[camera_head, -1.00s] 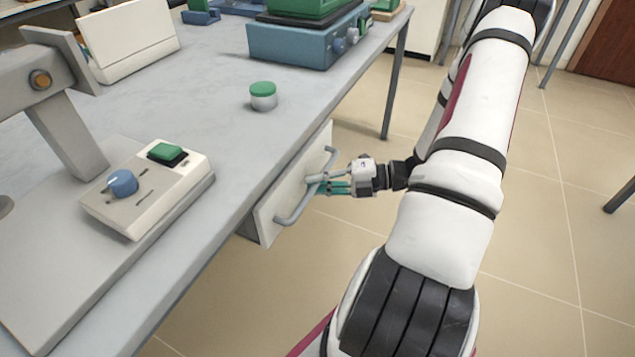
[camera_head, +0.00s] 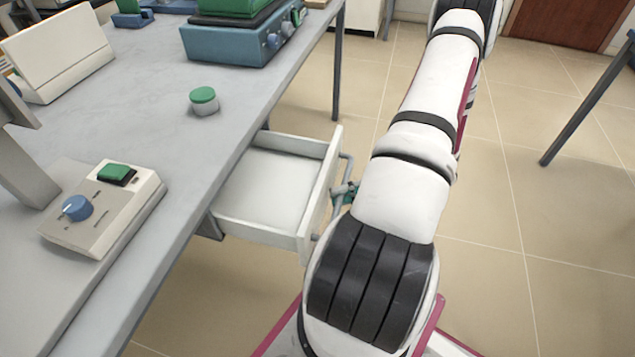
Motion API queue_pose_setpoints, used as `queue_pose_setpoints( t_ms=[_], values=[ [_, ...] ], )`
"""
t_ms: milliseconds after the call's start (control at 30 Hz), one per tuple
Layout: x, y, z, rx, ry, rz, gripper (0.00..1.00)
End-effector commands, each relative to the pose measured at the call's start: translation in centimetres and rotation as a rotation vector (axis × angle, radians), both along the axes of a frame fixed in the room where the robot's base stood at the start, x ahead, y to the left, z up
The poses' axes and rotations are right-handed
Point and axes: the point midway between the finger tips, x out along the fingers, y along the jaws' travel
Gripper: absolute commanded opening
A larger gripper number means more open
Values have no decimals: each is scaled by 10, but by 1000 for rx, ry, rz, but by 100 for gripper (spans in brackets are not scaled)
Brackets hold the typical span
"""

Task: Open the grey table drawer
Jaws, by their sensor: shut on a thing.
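The grey table (camera_head: 190,165) runs along the left side. Its drawer (camera_head: 270,180) stands pulled out from under the table edge, and its pale interior shows empty. The drawer's bar handle (camera_head: 347,172) is on the front panel's outer face, partly hidden by my arm. My gripper (camera_head: 343,193) is at the handle, shut on it. Only its greenish fingers show; the rest is hidden behind my white arm.
Table legs stand at the back (camera_head: 337,75) and far right (camera_head: 588,103). The tiled floor (camera_head: 500,240) at right is clear.

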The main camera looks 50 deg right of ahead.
Motion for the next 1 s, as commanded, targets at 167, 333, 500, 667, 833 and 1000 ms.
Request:
queue_pose_setpoints(
  t_ms=[167, 333, 500, 667, 833, 1000],
  values=[
    [-26, -9, 0, 3, 1, -2, 0],
    [-35, -13, 0, 1, 1, 0, 0],
    [-37, -13, 0, 2, 0, 1, 0],
    [-37, -13, 0, 1, 1, 0, 0],
    [-36, -13, 0, 1, 1, 0, 33],
    [-36, -13, 0, 0, 0, 0, 33]
  ],
)
